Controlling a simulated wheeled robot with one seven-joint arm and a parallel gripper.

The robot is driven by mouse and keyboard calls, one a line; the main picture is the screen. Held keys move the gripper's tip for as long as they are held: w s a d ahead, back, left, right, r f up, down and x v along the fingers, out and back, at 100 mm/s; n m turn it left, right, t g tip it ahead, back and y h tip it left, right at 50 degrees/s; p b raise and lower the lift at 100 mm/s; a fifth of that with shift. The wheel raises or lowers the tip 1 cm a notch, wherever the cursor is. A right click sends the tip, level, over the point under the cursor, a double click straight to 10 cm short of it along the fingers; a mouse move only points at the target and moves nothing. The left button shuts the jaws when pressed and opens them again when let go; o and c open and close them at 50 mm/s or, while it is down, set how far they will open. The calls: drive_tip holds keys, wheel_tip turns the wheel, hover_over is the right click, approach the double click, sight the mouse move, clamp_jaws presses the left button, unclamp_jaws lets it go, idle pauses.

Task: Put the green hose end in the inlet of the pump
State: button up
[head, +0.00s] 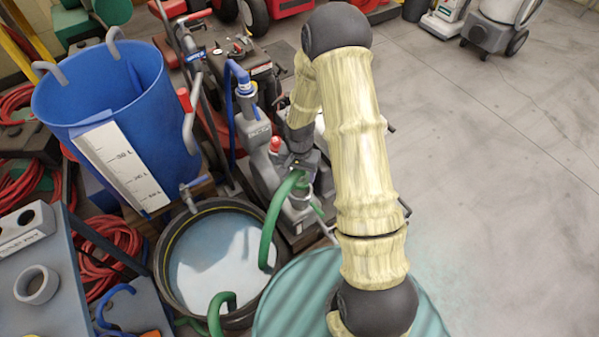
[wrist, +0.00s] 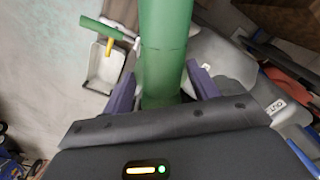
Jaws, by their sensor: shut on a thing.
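The green hose (head: 270,225) rises out of the round black basin and bends over at the top toward the pump (head: 262,165). My gripper (head: 303,168) is at the pump's near right side, shut on the green hose close to its upper end. In the wrist view the green hose (wrist: 165,50) stands between the two purple fingers (wrist: 163,92). A grey round fitting (head: 300,196) on the pump, seemingly the inlet, is just below my gripper. The hose end itself is hidden, so I cannot tell whether it touches or enters the fitting.
The black basin (head: 165,262) holds pale water, and another green hose length (head: 216,312) crosses its rim. A blue tank (head: 110,85) stands behind it. A blue hose (head: 232,110) joins the pump's top. A grey bench (head: 60,270) is at left.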

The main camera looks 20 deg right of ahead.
drive_tip(key=shift+f+b, duration=0.4)
drive_tip(key=shift+f, duration=0.35)
drive_tip(key=shift+f+b, duration=1.1)
drive_tip(key=shift+f, duration=1.1)
idle(0.8)
drive_tip(key=o, duration=1.2)
wheel_tip(320, 180, up, 18)
drive_tip(key=p, duration=0.4)
drive_tip(key=shift+f, duration=0.25)
drive_tip(key=shift+r, duration=0.1)
